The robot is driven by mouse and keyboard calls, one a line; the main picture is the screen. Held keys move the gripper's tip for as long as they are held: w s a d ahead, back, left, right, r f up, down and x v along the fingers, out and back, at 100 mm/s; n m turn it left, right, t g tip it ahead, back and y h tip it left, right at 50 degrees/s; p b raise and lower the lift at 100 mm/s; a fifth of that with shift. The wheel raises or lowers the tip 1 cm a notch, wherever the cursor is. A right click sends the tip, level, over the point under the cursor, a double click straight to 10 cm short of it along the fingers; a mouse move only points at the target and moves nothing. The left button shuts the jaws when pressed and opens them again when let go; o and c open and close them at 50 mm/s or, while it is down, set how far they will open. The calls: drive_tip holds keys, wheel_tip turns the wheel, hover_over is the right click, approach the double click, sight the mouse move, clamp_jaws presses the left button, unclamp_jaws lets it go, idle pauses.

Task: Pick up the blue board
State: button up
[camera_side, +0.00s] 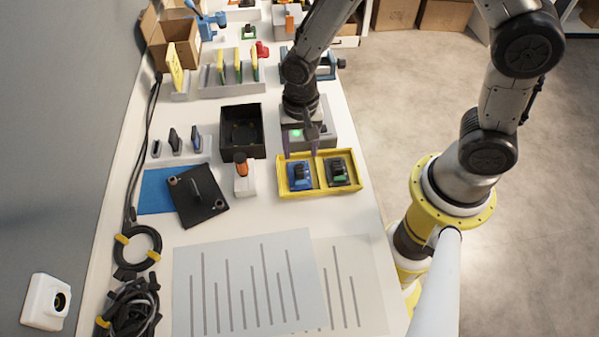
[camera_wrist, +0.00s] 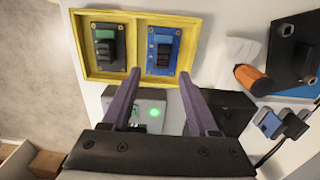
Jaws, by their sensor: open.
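The blue board (camera_side: 299,176) lies in the left compartment of a yellow tray (camera_side: 283,191), with a black block on top. It also shows in the wrist view (camera_wrist: 164,48), in the tray's right compartment there. A black board with a green part (camera_side: 338,173) sits in the other compartment. My gripper (camera_side: 301,147) hangs at the tray's far edge, over the grey box. In the wrist view my gripper (camera_wrist: 157,82) has its two purple fingers spread apart with nothing between them. The fingertips reach toward the tray's edge and touch neither board.
A grey box with a green light (camera_side: 320,133) stands just behind the tray. A black open box (camera_side: 243,130), an orange-handled tool in a white block (camera_side: 242,175) and a black plate with a post (camera_side: 197,195) stand to the left. Printed sheets (camera_side: 250,285) cover the front.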

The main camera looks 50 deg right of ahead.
sight(299, 169)
drive_tip(key=shift+s+a+f, duration=0.1)
drive_tip(key=shift+a+f, duration=0.1)
drive_tip(key=shift+f, duration=1.15)
drive_tip(key=shift+a+f, duration=0.2)
drive_tip(key=shift+f, duration=1.15)
drive_tip(key=shift+c, duration=0.2)
clamp_jaws()
